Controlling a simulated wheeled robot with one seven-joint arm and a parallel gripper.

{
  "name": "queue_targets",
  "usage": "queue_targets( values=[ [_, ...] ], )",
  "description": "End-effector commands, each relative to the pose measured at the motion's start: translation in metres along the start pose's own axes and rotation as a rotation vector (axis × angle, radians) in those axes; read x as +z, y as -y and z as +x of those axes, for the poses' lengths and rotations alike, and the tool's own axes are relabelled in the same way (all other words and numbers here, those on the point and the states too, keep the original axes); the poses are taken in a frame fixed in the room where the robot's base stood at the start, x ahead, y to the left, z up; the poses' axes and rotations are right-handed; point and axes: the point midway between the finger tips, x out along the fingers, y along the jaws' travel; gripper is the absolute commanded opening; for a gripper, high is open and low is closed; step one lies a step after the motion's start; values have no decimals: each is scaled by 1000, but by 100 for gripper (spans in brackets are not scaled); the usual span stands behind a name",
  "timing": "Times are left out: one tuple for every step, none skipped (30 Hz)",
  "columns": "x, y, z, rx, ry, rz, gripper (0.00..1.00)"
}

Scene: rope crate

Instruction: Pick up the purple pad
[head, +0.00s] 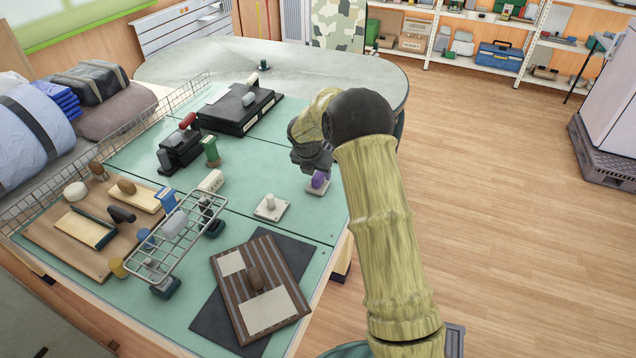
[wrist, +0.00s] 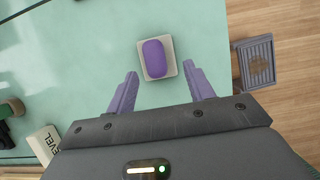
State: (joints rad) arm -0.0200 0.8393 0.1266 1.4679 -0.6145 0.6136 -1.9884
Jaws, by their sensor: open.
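The purple pad (wrist: 155,59) is a small rounded block on a pale square base (wrist: 168,73), lying on the green tabletop. In the head view the purple pad (head: 319,179) sits near the table's right edge, partly covered by my gripper (head: 318,172). In the wrist view my gripper (wrist: 160,88) is open, with its two purple fingers apart and nothing between them. The pad lies just beyond the fingertips, roughly centred between them. I cannot tell the height of the fingers above the table.
A white square plate with a knob (head: 271,207) stands left of the pad. A wire rack (head: 173,236), a striped board (head: 261,287) and black boxes (head: 238,108) occupy the table. A grey crate (wrist: 256,62) lies past the table edge. Green surface around the pad is clear.

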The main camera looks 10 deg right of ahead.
Motion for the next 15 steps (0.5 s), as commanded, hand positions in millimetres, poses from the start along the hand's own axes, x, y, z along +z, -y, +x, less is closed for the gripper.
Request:
queue_targets(
  values=[
    [0, 0, 0, 0, 0, 0, 53],
    [0, 0, 0, 0, 0, 0, 53],
    [0, 0, 1, 0, 0, 0, 53],
    [0, 0, 2, -1, -1, 0, 53],
    [0, -1, 4, -1, -1, 0, 53],
    [1, -1, 7, -1, -1, 0, 53],
    [2, -2, 9, -1, -1, 0, 53],
    [3, -3, 13, -1, -1, 0, 53],
    [3, -4, 18, -2, -2, 0, 53],
    [5, -5, 22, -1, -1, 1, 53],
    [6, -5, 26, -2, -2, 1, 53],
    [7, -6, 31, -1, -1, 1, 53],
    [7, -6, 36, -2, -1, 0, 53],
    [6, -6, 41, -2, -2, 0, 53],
    [6, -6, 45, -1, -1, 0, 53]
  ],
)
